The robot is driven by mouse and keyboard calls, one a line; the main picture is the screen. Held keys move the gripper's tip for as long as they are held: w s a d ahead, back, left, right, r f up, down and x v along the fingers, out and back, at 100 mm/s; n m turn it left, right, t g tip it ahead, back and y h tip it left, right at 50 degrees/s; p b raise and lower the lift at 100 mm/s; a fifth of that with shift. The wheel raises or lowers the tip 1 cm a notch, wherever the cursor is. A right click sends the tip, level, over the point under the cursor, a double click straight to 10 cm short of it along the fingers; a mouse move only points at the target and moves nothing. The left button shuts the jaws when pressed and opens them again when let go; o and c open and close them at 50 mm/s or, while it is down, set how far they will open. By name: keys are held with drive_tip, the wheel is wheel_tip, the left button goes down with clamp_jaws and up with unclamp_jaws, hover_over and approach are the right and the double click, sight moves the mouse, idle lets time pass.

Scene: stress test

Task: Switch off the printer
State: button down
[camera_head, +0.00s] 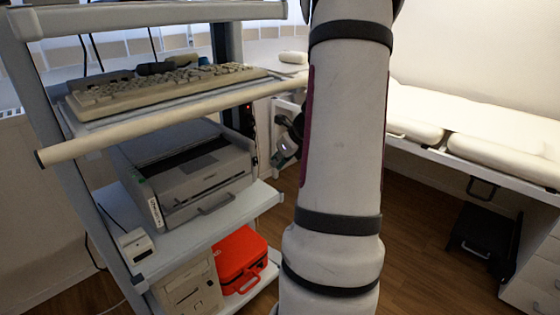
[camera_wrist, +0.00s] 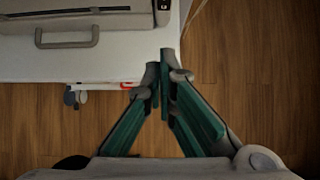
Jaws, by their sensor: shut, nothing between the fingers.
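The printer (camera_head: 190,172) is a grey box on the middle shelf of the cart in the head view. Its front edge and handle (camera_wrist: 67,38) show at the upper left of the wrist view. My gripper (camera_wrist: 160,72) is shut and empty in the wrist view. Its fingertips are by the right end of the white shelf's front edge, to the right of and nearer than the printer. Whether they touch the shelf cannot be told. In the head view my arm hides most of the gripper. No power switch can be made out clearly.
A keyboard (camera_head: 165,86) lies on the cart's upper shelf, behind a cream front bar (camera_head: 150,122). A small white device (camera_head: 136,243) stands on the middle shelf (camera_head: 205,236). Below are a beige computer (camera_head: 190,290) and a red case (camera_head: 240,256).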

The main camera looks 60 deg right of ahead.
sight(255, 161)
drive_tip(key=w+d+f+b, duration=0.1)
drive_tip(key=w+f+b, duration=0.1)
drive_tip(key=w+f, duration=0.2)
drive_tip(key=shift+w+d+f, duration=0.3)
drive_tip(key=shift+w+d, duration=0.05)
drive_tip(key=shift+w, duration=0.95)
drive_tip(key=shift+w+f, duration=0.2)
drive_tip(key=shift+w, duration=0.1)
